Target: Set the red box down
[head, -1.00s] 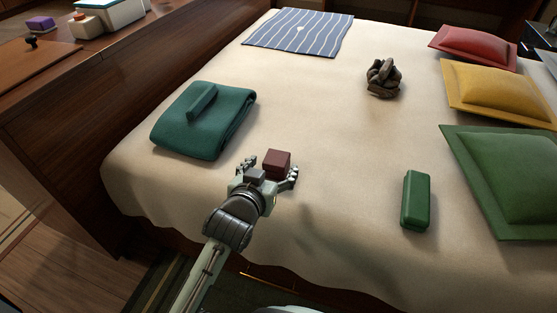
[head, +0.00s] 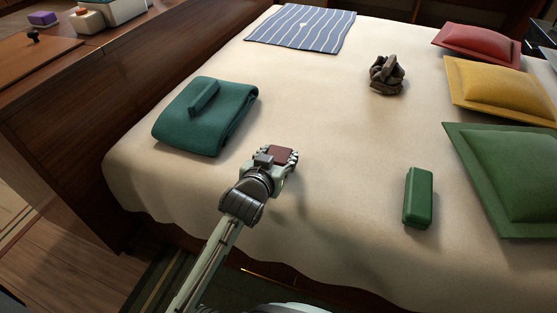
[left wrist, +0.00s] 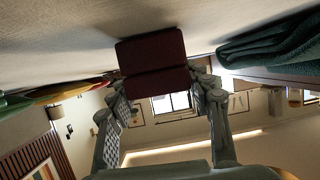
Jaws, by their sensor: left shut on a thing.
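The dark red box (head: 279,154) is over the near part of the bed, right of the folded teal towel. My left gripper (head: 281,159) is shut on the red box, with its fingers at the box's sides. In the left wrist view the red box (left wrist: 152,66) fills the space at the fingertips (left wrist: 158,82), close to the bed cover. I cannot tell whether the box touches the cover. Its lower part is hidden by the gripper in the head view. My right gripper is not in view.
The folded teal towel (head: 225,128), with a small teal block on it, lies left on the bed (head: 320,120). Pillows line the right side. A dark brown bundle (head: 386,76) and striped cloth (head: 300,28) lie farther back.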

